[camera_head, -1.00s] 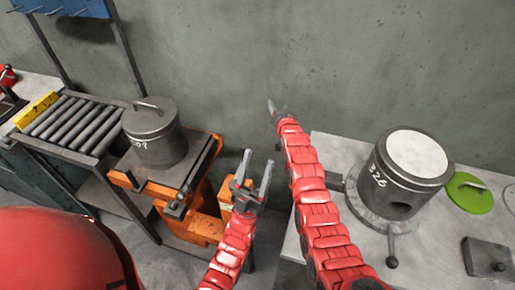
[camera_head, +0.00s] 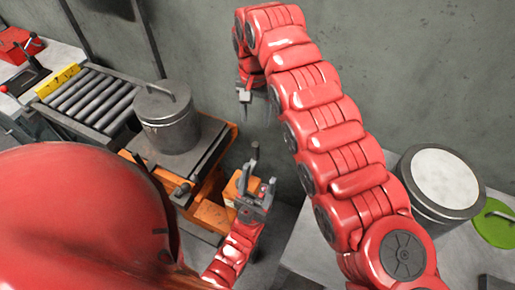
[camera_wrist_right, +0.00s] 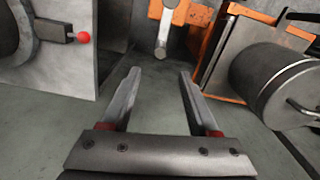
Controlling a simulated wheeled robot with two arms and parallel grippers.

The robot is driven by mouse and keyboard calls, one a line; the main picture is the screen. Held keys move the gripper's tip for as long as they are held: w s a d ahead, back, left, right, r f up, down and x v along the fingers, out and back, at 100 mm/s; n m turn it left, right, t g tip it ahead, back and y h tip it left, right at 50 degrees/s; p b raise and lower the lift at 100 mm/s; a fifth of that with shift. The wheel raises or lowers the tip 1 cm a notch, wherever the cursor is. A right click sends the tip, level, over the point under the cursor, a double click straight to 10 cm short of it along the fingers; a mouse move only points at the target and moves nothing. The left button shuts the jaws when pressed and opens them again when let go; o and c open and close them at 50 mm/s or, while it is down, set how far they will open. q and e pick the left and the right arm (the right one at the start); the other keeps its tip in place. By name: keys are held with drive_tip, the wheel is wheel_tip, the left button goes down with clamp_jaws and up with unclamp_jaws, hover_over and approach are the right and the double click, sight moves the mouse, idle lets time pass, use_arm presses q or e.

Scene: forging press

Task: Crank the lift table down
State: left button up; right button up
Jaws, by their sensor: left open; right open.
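The lift table (camera_head: 212,150) is orange with a dark grey top, left of centre in the head view. A grey lidded cylinder (camera_head: 168,122) stands upright on it. An orange box (camera_head: 240,187) is at its right side. My left gripper (camera_head: 262,168) is open and empty in front of this box. My right gripper (camera_head: 246,92) points down, beyond and above the table's right side. In the right wrist view its fingers (camera_wrist_right: 155,92) are open with nothing between them. A grey round-ended bar (camera_wrist_right: 162,40) hangs from an orange part ahead of them; I cannot tell if it is the crank.
A roller conveyor (camera_head: 95,97) adjoins the lift table on the left. A bench with a second grey cylinder (camera_head: 438,185) and a green disc (camera_head: 494,222) is at right. A red ball knob (camera_wrist_right: 83,37) juts out at left in the wrist view. The wall is behind.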

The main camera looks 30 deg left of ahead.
sight(255, 151)
wheel_tip(255, 151, down, 11)
drive_tip(key=p, duration=0.3)
drive_tip(key=shift+s+r+p, duration=0.1)
drive_tip(key=shift+r+p, duration=0.1)
drive_tip(key=shift+p, duration=0.15)
wheel_tip(255, 151, down, 4)
drive_tip(key=shift+a+f, duration=0.1)
drive_tip(key=shift+a, duration=0.05)
drive_tip(key=shift+f, duration=0.5)
clamp_jaws()
idle(0.4)
